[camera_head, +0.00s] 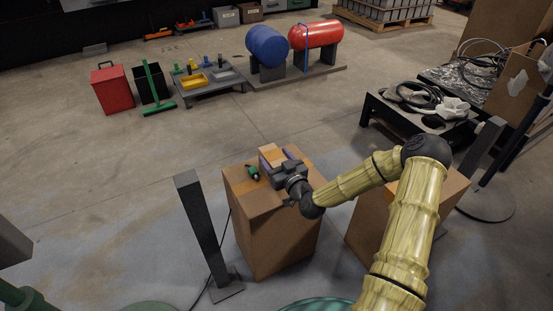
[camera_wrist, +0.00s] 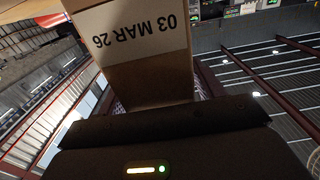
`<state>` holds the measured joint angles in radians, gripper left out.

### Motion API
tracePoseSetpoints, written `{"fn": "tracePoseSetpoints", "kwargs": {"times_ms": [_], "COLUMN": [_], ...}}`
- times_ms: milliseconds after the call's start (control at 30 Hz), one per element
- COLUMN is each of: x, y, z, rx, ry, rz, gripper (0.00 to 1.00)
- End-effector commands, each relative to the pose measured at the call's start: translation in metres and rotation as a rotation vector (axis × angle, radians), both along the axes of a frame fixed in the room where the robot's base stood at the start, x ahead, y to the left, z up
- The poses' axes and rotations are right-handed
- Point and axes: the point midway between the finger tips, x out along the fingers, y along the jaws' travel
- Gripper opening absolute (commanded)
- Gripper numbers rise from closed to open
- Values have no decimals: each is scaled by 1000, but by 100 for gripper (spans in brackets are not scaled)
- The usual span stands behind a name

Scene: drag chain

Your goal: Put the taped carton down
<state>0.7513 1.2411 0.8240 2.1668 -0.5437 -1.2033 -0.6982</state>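The taped carton (camera_head: 268,153) is a small brown box with tape, over the top of a larger cardboard box (camera_head: 268,235). In the wrist view the carton (camera_wrist: 140,50) fills the upper middle, with a white label reading "03 MAR 26" upside down. My gripper (camera_head: 280,157) reaches it from the right, with purple finger pads on either side of it. The pads also show at the carton's sides in the wrist view. My gripper appears shut on the carton. The carton's underside is hidden, so I cannot tell whether it touches the larger box.
A small green and black item (camera_head: 252,172) lies on the box top, left of the carton. A grey post (camera_head: 203,225) stands left of the box. Another cardboard box (camera_head: 368,225) stands to the right. A black table (camera_head: 425,122) holds coiled hoses.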

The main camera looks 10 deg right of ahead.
Motion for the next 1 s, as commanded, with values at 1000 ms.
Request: {"fn": "tracePoseSetpoints", "kwargs": {"times_ms": [1000], "x": [-96], "y": [-34], "z": [3], "rx": [0], "ry": [3], "rz": [-5], "gripper": [76]}}
